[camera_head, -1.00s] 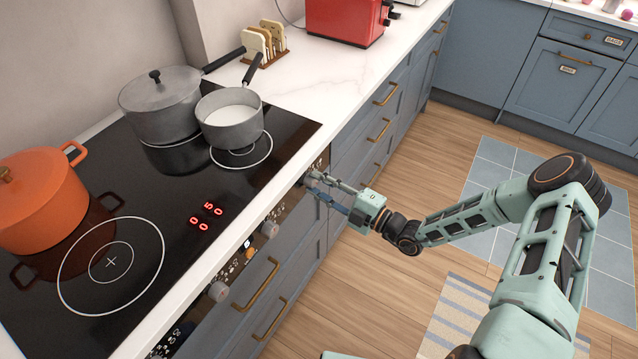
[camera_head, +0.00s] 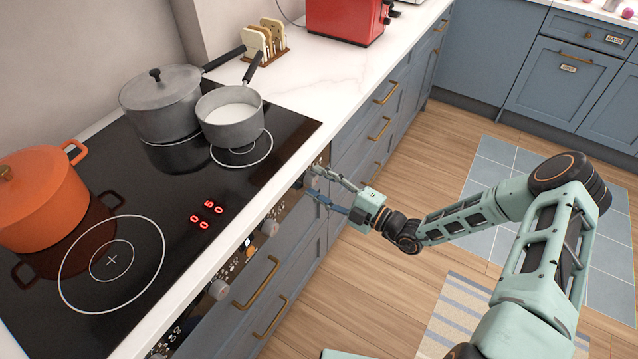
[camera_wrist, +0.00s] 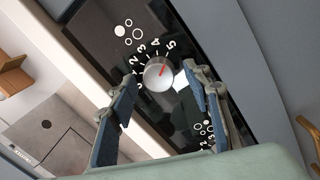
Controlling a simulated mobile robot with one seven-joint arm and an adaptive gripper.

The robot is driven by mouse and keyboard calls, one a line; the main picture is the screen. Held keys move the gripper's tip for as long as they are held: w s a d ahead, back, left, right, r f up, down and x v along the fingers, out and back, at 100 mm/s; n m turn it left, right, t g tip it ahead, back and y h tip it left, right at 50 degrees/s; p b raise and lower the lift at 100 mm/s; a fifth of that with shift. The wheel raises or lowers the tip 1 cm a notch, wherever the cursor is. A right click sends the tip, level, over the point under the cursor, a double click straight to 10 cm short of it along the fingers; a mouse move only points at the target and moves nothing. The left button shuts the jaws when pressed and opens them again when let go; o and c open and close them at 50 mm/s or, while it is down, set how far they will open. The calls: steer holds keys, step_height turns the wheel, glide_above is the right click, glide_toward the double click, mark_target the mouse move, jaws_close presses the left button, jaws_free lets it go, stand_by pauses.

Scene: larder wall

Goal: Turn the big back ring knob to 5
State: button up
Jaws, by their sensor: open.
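The silver knob (camera_wrist: 158,75) is on the dark front panel in the wrist view, inside an arc of printed numbers up to 5. Its red mark points up and right, roughly toward the 5. My gripper (camera_wrist: 160,88) is open, with one finger on each side of the knob in that view and a visible gap to each. In the head view my gripper (camera_head: 317,184) is at the far end of the knob row and mostly hides this knob. Red digits (camera_head: 207,214) on the hob show one 5 and several zeros.
Other knobs (camera_head: 269,228) (camera_head: 219,289) line the panel nearer me. On the black hob (camera_head: 190,260) stand an orange pot (camera_head: 40,205), a lidded grey pot (camera_head: 160,105) and a saucepan (camera_head: 232,125). Drawers (camera_head: 365,125) with brass handles lie beyond my gripper.

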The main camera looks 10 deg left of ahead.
steer(key=v, duration=1.2)
